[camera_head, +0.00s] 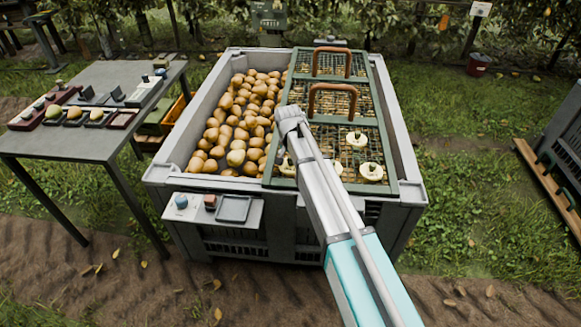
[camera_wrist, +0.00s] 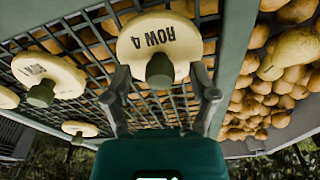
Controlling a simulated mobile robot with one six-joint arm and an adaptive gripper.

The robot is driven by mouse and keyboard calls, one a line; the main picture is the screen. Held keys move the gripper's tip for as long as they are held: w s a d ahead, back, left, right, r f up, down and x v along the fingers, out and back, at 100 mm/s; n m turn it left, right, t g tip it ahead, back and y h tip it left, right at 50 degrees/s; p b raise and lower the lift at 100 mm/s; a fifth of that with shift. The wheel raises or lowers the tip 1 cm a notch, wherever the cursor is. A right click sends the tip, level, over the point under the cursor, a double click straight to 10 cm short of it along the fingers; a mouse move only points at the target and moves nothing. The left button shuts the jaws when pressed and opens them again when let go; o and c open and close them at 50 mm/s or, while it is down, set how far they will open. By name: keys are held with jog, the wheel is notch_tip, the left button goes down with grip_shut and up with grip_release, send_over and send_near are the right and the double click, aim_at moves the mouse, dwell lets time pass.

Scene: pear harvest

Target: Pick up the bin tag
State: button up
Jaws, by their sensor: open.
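My gripper (camera_wrist: 160,76) is open, with one finger on each side of the knob and nothing visibly clamped. Similar tags lie on the lid: one (camera_head: 357,139), another (camera_head: 371,172), and one partly behind my arm (camera_head: 336,167). The wrist view shows other tags to the left, one with partly readable lettering (camera_wrist: 48,75).
The grey bin (camera_head: 156,173) holds many pears (camera_head: 240,120), bare of mesh on its left side. The mesh lid (camera_head: 388,150) has two brown handles (camera_head: 333,88). A grey table (camera_head: 75,143) with trays stands at left.

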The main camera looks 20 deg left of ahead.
dwell(0.3)
grip_shut()
dwell(0.3)
jog(key=shift+r, duration=0.15)
notch_tip(320, 180, up, 3)
jog(key=p, duration=0.3)
jog(key=s+d+r+p, duration=0.8)
jog(key=d+r+p, duration=0.1)
jog(key=d+p, duration=0.1)
jog(key=shift+s+d+r, duration=0.2)
jog(key=shift+d+r, duration=0.15)
jog(key=shift+d, duration=0.2)
dwell(0.4)
